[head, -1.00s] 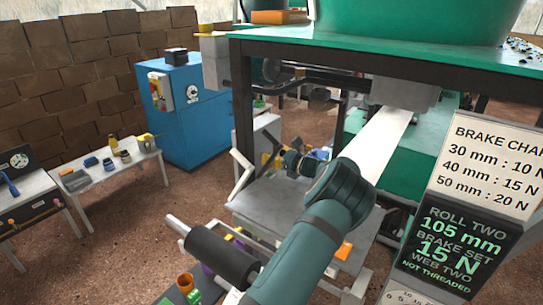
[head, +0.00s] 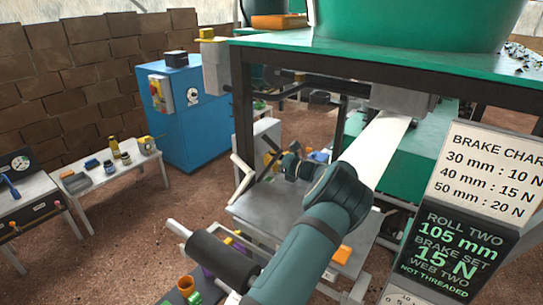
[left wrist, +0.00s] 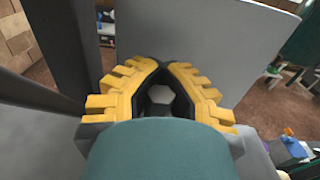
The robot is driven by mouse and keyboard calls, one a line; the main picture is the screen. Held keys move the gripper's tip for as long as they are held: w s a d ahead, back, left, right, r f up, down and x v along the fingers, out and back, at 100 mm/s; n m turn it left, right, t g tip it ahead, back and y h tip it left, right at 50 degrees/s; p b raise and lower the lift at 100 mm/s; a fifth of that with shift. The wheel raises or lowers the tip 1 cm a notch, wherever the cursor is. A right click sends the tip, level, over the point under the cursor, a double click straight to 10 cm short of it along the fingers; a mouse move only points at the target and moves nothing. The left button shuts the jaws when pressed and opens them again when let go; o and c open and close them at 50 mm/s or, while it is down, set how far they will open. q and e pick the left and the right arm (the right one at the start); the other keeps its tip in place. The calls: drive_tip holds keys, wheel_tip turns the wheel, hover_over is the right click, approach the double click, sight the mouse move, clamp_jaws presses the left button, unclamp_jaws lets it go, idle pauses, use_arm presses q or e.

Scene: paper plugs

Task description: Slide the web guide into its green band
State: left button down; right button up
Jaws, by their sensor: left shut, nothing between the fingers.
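My left gripper shows in the left wrist view (left wrist: 164,68) with its yellow, black-lined fingers meeting at the tips. It is shut and empty, in front of a plain grey plate (left wrist: 215,40). In the head view my left arm reaches over a grey table under the green-topped machine, and its gripper is small and partly hidden beyond the wrist. A white paper web (head: 386,140) slopes down from the machine and passes behind my arm. I cannot pick out the web guide or its green band for certain. My right gripper is not in view.
A sign (head: 452,235) reads roll two 105 mm, brake set 15 N, web two not threaded. A black roller (head: 222,262) lies at the lower left of my arm. Dark machine posts (head: 243,120) stand near the gripper. A blue cabinet (head: 185,115) stands behind at left.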

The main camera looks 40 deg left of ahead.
use_arm(q)
drive_tip(key=c, duration=0.9)
unclamp_jaws()
drive_tip(key=d, duration=0.4)
drive_tip(key=w+d, duration=0.1)
drive_tip(key=d, duration=0.7)
drive_tip(key=shift+w, duration=0.15)
drive_tip(key=shift+a, duration=0.1)
